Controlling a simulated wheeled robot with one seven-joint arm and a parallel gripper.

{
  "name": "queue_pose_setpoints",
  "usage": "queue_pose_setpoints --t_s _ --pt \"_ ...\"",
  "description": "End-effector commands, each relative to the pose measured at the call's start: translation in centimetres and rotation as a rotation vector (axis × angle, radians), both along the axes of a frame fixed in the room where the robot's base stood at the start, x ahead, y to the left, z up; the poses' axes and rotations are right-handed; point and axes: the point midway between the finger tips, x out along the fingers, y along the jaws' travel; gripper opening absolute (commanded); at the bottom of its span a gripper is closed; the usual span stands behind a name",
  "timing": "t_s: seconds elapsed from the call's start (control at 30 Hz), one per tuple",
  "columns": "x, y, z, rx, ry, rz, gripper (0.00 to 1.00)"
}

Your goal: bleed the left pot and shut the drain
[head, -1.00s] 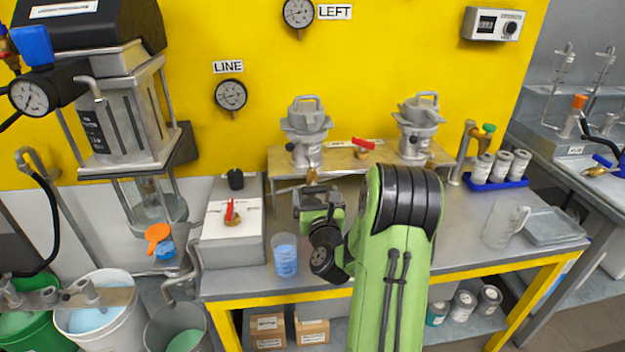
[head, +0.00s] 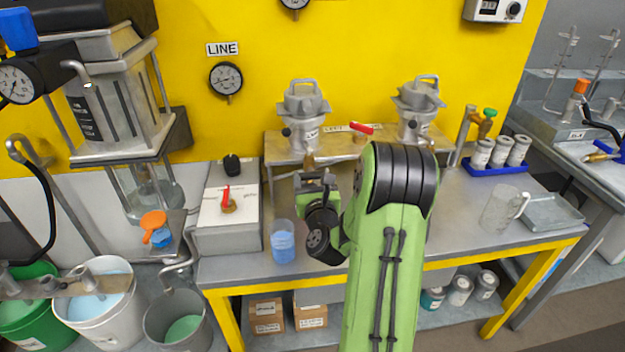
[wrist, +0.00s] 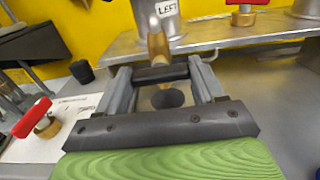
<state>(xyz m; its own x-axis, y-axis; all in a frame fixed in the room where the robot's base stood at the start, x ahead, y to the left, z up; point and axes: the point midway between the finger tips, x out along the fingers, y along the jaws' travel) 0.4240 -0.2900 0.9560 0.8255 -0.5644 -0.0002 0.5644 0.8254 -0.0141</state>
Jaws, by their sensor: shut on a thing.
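The left pot (head: 305,105), a grey lidded vessel, stands on the raised metal shelf, with a small black knob (head: 286,132) on its left side. A brass drain fitting (head: 309,160) points down and forward below it; it also shows in the wrist view (wrist: 158,48), under the LEFT label. My gripper (head: 316,180) is right at this fitting. In the wrist view my gripper (wrist: 162,76) is shut on the dark crossbar at the fitting's lower end, which looks like the drain handle. The fingers partly hide it, so its turn is unclear. The left pot's gauge (head: 295,3) is mostly cut off.
A beaker of blue liquid (head: 283,242) stands left of my gripper, near the front edge. A grey box (head: 228,238) with a red lever is further left. The right pot (head: 417,110) and a red-handled valve (head: 361,130) are to the right.

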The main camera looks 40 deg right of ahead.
Motion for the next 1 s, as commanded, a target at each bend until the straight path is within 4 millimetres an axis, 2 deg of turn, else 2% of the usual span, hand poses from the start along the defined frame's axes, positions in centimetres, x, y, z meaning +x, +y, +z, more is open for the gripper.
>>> queue_pose_setpoints --t_s 0.37,1.0 --pt "0.03 0.06 0.03 -0.162 0.11 0.0 0.38" --pt "0.07 0.12 -0.03 -0.662 0.451 0.0 0.38"
